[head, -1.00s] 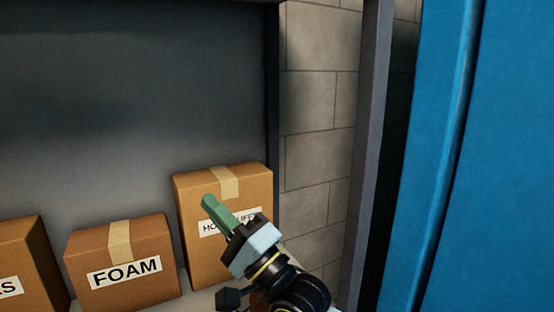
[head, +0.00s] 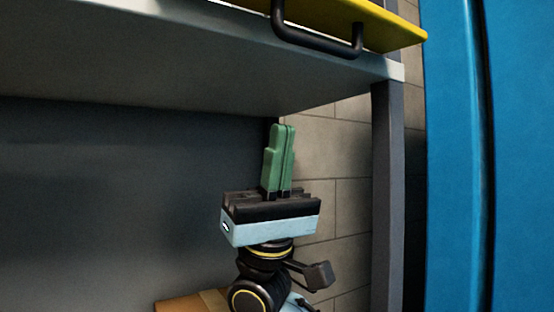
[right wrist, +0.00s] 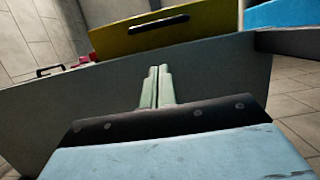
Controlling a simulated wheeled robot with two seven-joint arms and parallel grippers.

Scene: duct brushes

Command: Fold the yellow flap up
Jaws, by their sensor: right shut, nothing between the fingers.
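The yellow flap (head: 385,29) shows at the top of the head view, above the grey shelf's edge, partly cut off by the frame. A black bar handle (head: 318,42) is on it. In the right wrist view the flap (right wrist: 205,29) stands beyond the shelf edge, with its handle (right wrist: 158,24) on the side facing me. My right gripper (head: 281,127) points up with its green fingers together and empty. It is below the flap and apart from it. Its fingers (right wrist: 158,70) show in the right wrist view. My left gripper is not in view.
The grey shelf (head: 200,75) spans above my right gripper, with a grey post (head: 386,190) to the right. A blue panel (head: 520,150) stands farther right. A cardboard box (head: 180,304) is at the bottom. Another black handle (right wrist: 48,70) shows left in the wrist view.

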